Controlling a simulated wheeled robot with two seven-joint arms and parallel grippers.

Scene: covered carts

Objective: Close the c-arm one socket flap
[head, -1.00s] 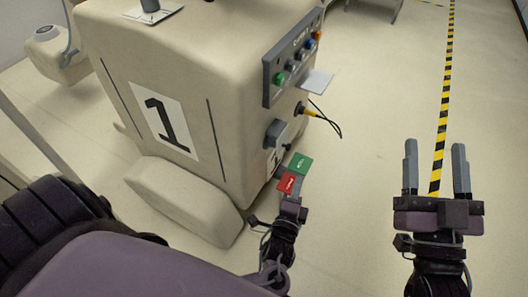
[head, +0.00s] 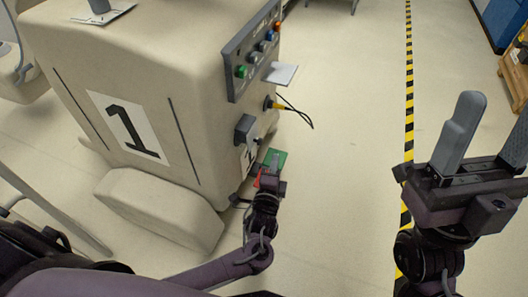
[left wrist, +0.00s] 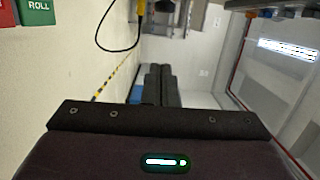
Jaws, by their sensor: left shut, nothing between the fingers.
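C-arm one is the beige covered cart marked 1 (head: 150,100). On its right-hand face a light grey plate (head: 281,73) juts out under the control panel. Below it a yellow plug (head: 272,104) with a black cable is in the face; the plug also shows in the left wrist view (left wrist: 142,8). A dark grey box (head: 243,129) sits lower down. I cannot tell which of these parts is the socket flap. My left gripper (head: 274,163) is shut and empty, low beside this face, in front of the red and green labels (head: 275,155). My right gripper (head: 490,140) is open and empty.
The control panel (head: 252,50) with coloured buttons is above the plate. The loose black cable (head: 300,115) hangs out over the floor. Yellow-black floor tape (head: 409,90) runs to the right. The floor between cart and tape is clear.

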